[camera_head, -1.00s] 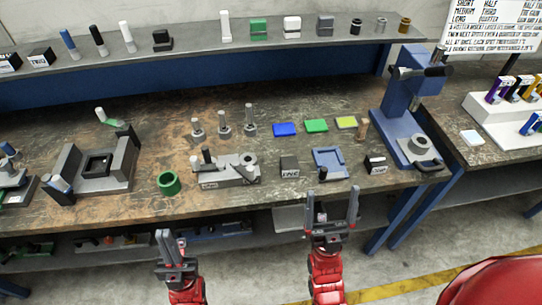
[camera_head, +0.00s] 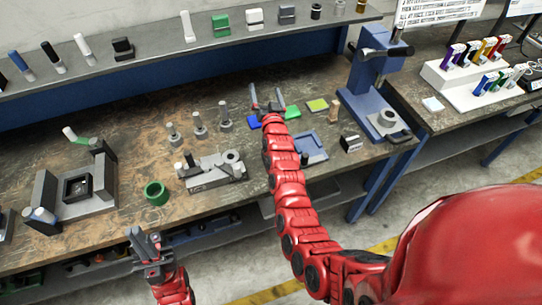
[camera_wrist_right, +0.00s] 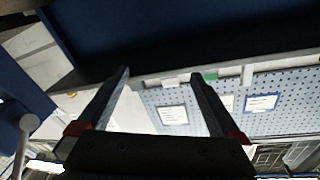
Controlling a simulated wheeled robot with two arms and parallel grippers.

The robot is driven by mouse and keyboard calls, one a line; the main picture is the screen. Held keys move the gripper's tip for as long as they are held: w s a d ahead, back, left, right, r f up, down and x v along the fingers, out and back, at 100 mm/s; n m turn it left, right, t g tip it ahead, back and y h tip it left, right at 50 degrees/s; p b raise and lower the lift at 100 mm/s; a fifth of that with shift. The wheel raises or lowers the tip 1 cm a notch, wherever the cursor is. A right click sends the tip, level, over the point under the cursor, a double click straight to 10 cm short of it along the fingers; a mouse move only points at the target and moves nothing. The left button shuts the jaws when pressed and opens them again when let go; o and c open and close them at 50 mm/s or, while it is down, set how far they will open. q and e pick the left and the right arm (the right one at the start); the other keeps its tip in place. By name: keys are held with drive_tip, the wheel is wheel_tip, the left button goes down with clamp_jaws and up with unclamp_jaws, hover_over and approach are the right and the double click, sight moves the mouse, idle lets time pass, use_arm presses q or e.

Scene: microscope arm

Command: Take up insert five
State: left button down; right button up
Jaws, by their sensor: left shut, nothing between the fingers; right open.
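No label reading "five" is legible, so I cannot tell which piece is insert five. A small dark block with a white label (camera_head: 351,143) stands at the bench's right; a similar block left of the blue tray (camera_head: 312,147) is now hidden behind my right arm. My right gripper (camera_head: 267,98) is open and empty over the back of the bench, by the blue and green flat pieces. Its spread fingers show in the right wrist view (camera_wrist_right: 161,76) with nothing between them. My left gripper (camera_head: 143,236) is shut and empty in front of the bench edge.
Several upright pegs (camera_head: 199,122) and a grey fixture (camera_head: 215,172) stand left of my right arm. A green ring (camera_head: 156,192) sits near the front edge. A blue press (camera_head: 374,85) stands at the right. A raised shelf (camera_head: 180,52) runs along the back.

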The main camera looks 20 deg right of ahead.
drive_tip(key=w+a+n+g+y, duration=0.3)
drive_tip(key=w+a+g+y, duration=0.15)
drive_tip(key=a+g, duration=0.35)
drive_tip(key=s+d+r+n+g+h, duration=0.1)
drive_tip(key=s+d+g, duration=0.2)
drive_tip(key=s+g, duration=0.35)
drive_tip(key=s+d+r+n+g+h, duration=0.1)
drive_tip(key=s+d+n+g, duration=0.2)
drive_tip(key=s, duration=0.7)
drive_tip(key=shift+m+g, duration=0.55)
drive_tip(key=shift+m, duration=0.15)
drive_tip(key=f, duration=0.3)
drive_tip(key=f+b, duration=0.1)
drive_tip(key=f, duration=0.6)
drive_tip(key=shift+s+a+f, duration=0.2)
drive_tip(key=shift+s+f, duration=0.1)
drive_tip(key=shift+s, duration=0.1)
drive_tip(key=shift+f+b, duration=0.35)
drive_tip(key=shift+f, duration=0.25)
wheel_tip(320, 180, down, 4)
drive_tip(key=p, duration=0.3)
drive_tip(key=shift+d+f+p, duration=0.15)
drive_tip(key=shift+f+p, duration=0.05)
drive_tip(key=shift+p, duration=0.1)
drive_tip(key=shift+f, duration=0.4)
